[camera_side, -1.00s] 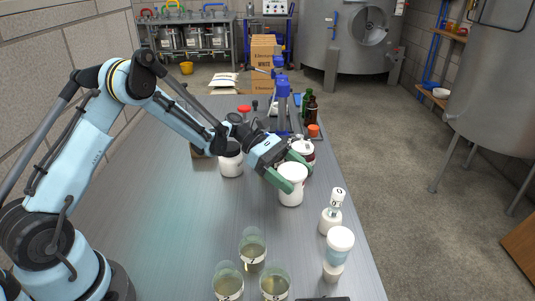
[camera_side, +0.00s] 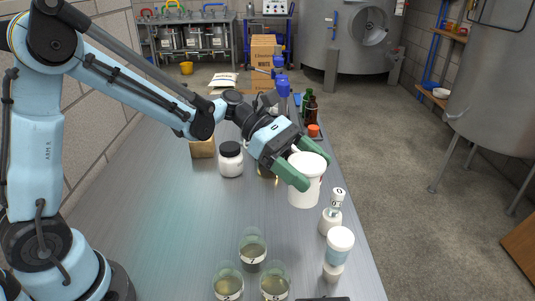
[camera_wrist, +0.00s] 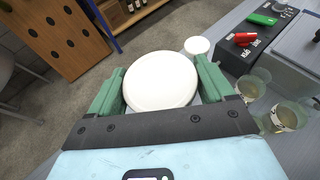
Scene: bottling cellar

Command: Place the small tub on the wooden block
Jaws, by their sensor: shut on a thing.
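A white tub (camera_side: 306,184) with a flat round lid is between the green fingers of my gripper (camera_side: 305,172), which is shut on it. The tub looks upright and appears held above the table, right of the table's middle. In the wrist view its white lid (camera_wrist: 160,80) fills the space between the fingers. The wooden block (camera_side: 203,148) is a light brown block on the table's left side, behind a white jar and well left of my gripper. The jar and my arm partly hide it.
The white jar with a black lid (camera_side: 231,159) stands just in front of the block. A white bottle (camera_side: 331,221) and a blue-and-white container (camera_side: 339,248) stand near the right edge. Several beakers (camera_side: 252,250) stand in front. Brown bottles (camera_side: 312,110) stand at the back right.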

